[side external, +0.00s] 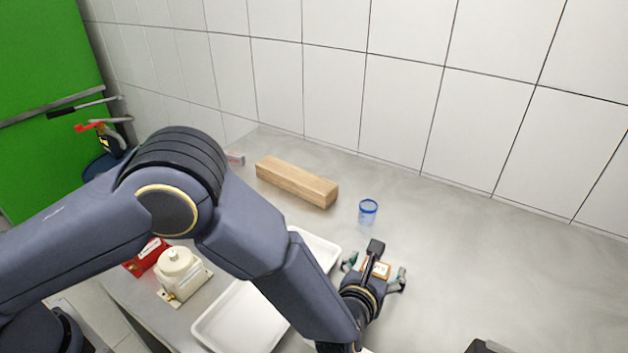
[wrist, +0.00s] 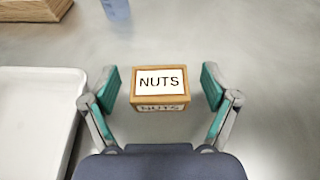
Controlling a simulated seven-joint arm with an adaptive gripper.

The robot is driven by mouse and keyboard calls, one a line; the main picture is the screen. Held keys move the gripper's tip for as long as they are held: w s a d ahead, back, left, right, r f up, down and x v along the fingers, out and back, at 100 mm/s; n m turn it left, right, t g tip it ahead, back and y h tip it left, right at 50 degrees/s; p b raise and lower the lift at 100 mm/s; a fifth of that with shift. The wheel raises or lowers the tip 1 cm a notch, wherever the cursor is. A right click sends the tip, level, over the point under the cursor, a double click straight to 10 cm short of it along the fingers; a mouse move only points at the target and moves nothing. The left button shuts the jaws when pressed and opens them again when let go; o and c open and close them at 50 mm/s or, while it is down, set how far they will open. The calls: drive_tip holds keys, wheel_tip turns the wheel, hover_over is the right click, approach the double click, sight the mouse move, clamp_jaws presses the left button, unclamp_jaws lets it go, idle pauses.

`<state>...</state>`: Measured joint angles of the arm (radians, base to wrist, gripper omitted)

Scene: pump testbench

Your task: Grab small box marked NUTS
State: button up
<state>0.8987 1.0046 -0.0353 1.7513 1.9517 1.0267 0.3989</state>
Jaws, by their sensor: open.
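The small box marked NUTS (wrist: 160,98) is light brown with white labels on its top and front. It sits on the grey metal table between the two fingers of my gripper (wrist: 159,90). The fingers have teal pads and stand open, with a gap on each side of the box in the wrist view. In the side external view, my gripper (side external: 375,275) is low over the table and the box (side external: 378,268) shows partly between the fingers. The wrist hides part of it.
A white tray (side external: 205,330) lies left of the gripper. A wooden block (side external: 297,183) and a blue-rimmed clear cup (side external: 367,212) stand behind. A cream pump (side external: 180,270) and a red box (side external: 146,257) are further left. The table to the right is mostly clear.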

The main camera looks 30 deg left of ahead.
drive_tip(key=shift+w+f, duration=0.2)
drive_tip(key=shift+w, duration=0.3)
drive_tip(key=c, duration=1.3)
drive_tip(key=shift+o, duration=0.2)
drive_tip(key=shift+r, duration=0.15)
